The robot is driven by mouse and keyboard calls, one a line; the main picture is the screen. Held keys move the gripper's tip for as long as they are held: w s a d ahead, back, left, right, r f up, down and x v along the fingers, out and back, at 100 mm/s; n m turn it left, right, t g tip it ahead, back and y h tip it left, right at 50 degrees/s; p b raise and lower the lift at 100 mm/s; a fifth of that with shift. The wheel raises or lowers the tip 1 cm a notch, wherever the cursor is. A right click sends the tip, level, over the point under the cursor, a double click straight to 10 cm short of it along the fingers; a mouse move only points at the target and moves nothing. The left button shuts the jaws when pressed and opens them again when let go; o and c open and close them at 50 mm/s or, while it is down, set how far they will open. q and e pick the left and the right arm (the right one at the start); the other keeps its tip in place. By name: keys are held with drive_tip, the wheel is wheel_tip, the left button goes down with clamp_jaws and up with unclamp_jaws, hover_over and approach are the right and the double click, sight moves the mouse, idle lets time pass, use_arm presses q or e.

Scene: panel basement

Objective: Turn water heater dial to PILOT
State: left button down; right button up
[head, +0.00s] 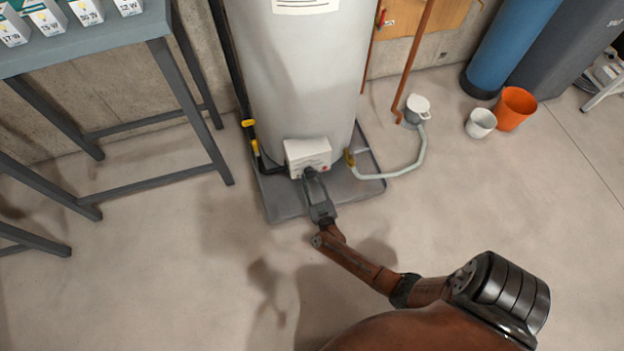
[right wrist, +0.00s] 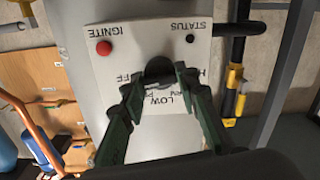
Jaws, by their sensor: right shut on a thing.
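The water heater (head: 291,75) is a tall pale grey cylinder standing in a dark drain pan (head: 284,205). Its white control box (head: 296,151) is low on the front. In the right wrist view the box face (right wrist: 140,55) appears upside down, with IGNITE, STATUS, LOW and partly hidden lettering. The dark round dial (right wrist: 159,68) sits between the fingertips of my right gripper (right wrist: 157,77), which is shut on it. In the head view my right gripper (head: 313,178) reaches the box front. The dial's pointer and the PILOT mark cannot be made out. My left gripper is not in view.
A red button (right wrist: 103,47) is on the box near IGNITE. A yellow-handled gas pipe (head: 254,146) is left of the box, and a pale drain hose (head: 408,168) is to its right. A grey table (head: 85,38) stands at left. The floor in front is clear.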

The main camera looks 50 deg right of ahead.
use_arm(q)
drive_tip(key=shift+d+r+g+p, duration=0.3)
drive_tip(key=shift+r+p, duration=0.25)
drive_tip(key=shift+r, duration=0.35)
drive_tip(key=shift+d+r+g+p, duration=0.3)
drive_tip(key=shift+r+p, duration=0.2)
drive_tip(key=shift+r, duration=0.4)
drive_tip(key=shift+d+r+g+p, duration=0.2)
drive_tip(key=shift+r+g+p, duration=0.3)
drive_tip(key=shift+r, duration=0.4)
use_arm(e)
drive_tip(key=shift+a+n, duration=0.1)
drive_tip(key=shift+n, duration=3.6)
drive_tip(key=o, duration=1.1)
drive_tip(key=shift+o, duration=0.2)
drive_tip(key=v, duration=0.7)
drive_tip(key=shift+s, duration=0.2)
